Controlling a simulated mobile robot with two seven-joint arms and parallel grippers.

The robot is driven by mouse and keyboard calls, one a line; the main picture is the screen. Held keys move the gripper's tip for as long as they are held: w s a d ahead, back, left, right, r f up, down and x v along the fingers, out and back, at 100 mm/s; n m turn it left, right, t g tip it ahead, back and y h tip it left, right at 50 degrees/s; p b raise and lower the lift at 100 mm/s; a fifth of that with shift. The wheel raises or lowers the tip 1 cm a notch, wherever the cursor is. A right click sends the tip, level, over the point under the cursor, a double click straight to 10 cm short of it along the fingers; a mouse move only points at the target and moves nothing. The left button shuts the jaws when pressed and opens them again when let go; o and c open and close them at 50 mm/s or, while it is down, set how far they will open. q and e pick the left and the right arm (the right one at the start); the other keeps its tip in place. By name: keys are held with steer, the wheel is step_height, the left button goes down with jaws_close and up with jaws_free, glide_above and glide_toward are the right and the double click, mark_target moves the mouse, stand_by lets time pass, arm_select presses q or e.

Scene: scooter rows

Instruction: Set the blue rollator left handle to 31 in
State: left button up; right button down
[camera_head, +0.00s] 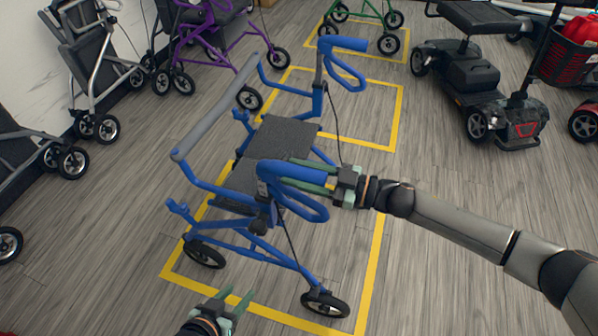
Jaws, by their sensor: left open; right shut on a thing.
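The blue rollator (262,243) stands upright on the floor in the middle of the head view, with a dark seat (284,137) and a grey padded bar (216,112). Its near handle (277,173) has a blue grip and a looped blue brake lever (306,207). Its far handle (347,44) is higher in the picture. My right gripper (300,174) comes in from the right and is shut on the near handle's grip. Its fingers partly hide the grip. My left gripper (235,297) is open and empty, low in the picture, left of the near front wheel (325,304).
Yellow floor lines (371,270) frame the rollator. A purple rollator (223,40) and grey ones (95,70) stand at the left, a green one (365,14) behind. Mobility scooters (478,85) are at the right. The floor at lower right is clear beneath my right arm.

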mark_target(300, 195)
stand_by(0.8)
step_height(300, 195, down, 6)
steer(key=b, duration=0.3)
steer(key=shift+s+r, duration=0.1)
steer(key=c, duration=0.8)
jaws_free()
steer(key=shift+c, duration=0.2)
steer(key=o, duration=0.4)
steer(key=shift+r, duration=0.1)
steer(key=shift+d, duration=0.1)
steer(key=v, duration=1.2)
steer(key=shift+d+p, duration=0.2)
steer(key=shift+p, duration=0.2)
